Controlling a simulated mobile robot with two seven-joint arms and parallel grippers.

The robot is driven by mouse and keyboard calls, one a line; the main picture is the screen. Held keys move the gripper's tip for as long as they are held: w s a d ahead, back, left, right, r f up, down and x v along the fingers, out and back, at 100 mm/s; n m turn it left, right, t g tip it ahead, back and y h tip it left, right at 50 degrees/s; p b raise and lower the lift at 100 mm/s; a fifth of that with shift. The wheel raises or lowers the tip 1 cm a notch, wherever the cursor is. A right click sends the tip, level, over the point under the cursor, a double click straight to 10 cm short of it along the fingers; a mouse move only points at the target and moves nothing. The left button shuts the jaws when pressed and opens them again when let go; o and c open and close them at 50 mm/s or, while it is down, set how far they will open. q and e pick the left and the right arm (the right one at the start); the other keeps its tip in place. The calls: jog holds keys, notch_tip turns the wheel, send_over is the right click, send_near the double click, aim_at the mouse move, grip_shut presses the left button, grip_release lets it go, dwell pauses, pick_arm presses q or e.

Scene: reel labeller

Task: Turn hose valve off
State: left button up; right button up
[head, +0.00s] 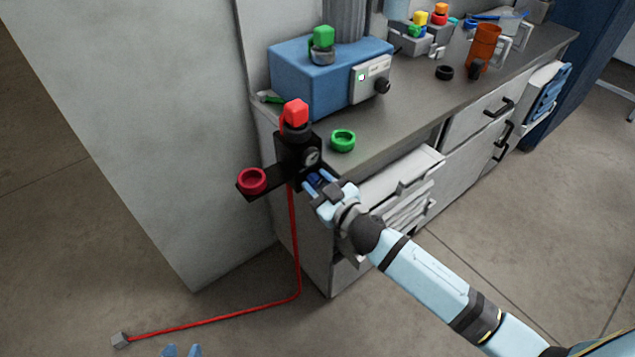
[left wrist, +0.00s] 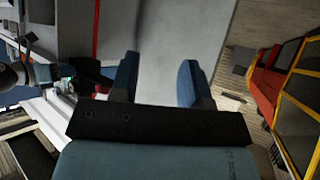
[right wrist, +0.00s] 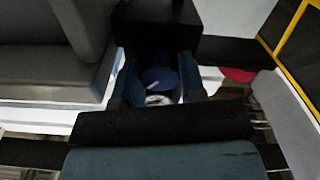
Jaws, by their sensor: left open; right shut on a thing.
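A black valve block (head: 297,152) with a round gauge stands at the near left corner of the bench, and a red hose (head: 293,240) runs down from it. My right gripper (head: 317,184) is at the block's lower right side. In the right wrist view its fingers are shut on a round dark blue knob (right wrist: 158,78) with a white mark, under the block. The fingers hide the knob's sides. My left gripper (head: 181,351) shows only its fingertips at the bottom edge of the head view; in the left wrist view (left wrist: 157,80) it is open and empty.
A red ring (head: 252,180) sits on a black bracket left of the block. A green ring (head: 343,141) and a blue box (head: 322,78) with a black knob are on the bench (head: 405,112). Open drawers (head: 402,190) jut out beside my right arm. The floor at left is mostly clear.

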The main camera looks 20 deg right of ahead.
jog(key=shift+n+p, duration=0.35)
jog(key=shift+n, duration=0.65)
jog(key=n, duration=0.2)
jog(key=shift+n+p, duration=0.3)
jog(key=shift+p, duration=0.1)
jog(key=n, duration=0.3)
jog(key=shift+n+p, duration=0.35)
jog(key=shift+n, duration=0.05)
jog(key=n, duration=0.3)
pick_arm(q)
jog(key=shift+a+r+p, duration=0.1)
jog(key=shift+r+p, duration=0.3)
jog(key=shift+r, duration=0.25)
pick_arm(e)
jog(key=n, duration=0.6)
jog(key=shift+f, duration=0.1)
jog(key=o, duration=0.6)
jog(key=shift+o, duration=0.2)
